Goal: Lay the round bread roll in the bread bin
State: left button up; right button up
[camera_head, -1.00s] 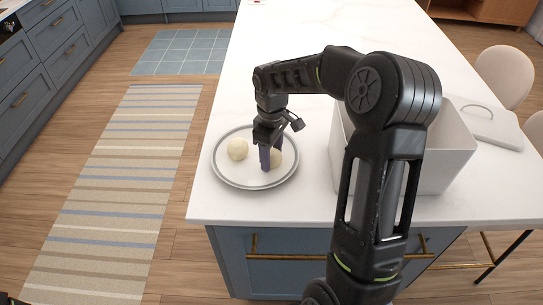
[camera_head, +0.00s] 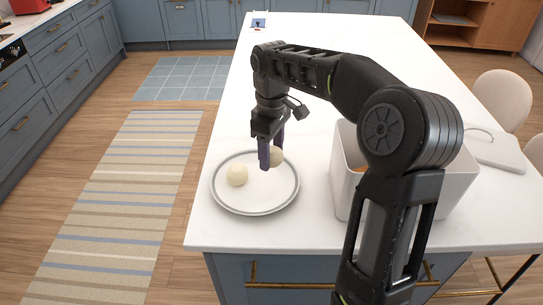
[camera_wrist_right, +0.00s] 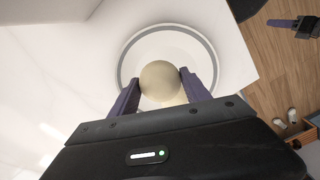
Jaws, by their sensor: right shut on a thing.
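My right gripper (camera_head: 270,153) is shut on a pale round bread roll (camera_head: 277,157), held just above the grey-rimmed plate (camera_head: 255,211). In the right wrist view the held roll (camera_wrist_right: 160,82) sits between the two purple fingers, over the plate (camera_wrist_right: 124,62). The white open-topped bread bin (camera_head: 345,190) stands right of the plate, partly hidden behind my right arm. My left gripper (camera_wrist_right: 285,23) shows at the upper right of the right wrist view; its opening is unclear.
A white lid with a handle (camera_head: 497,148) lies on the white counter (camera_head: 315,215), right of the bin. Something orange-brown shows inside the bin. The counter is clear beyond the plate. Pale chairs (camera_head: 503,97) stand at the right edge.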

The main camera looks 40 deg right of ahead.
dwell(0.5)
jog(key=shift+s+a+n+b, duration=0.3)
jog(key=shift+s+a+b, duration=0.05)
jog(key=shift+s+a, duration=0.1)
jog(key=s, duration=0.1)
jog(key=s+a+b, duration=0.1)
jog(key=s+n, duration=0.1)
jog(key=shift+s+a, duration=0.2)
jog(key=shift+a, duration=0.15)
jog(key=shift+r, duration=0.1)
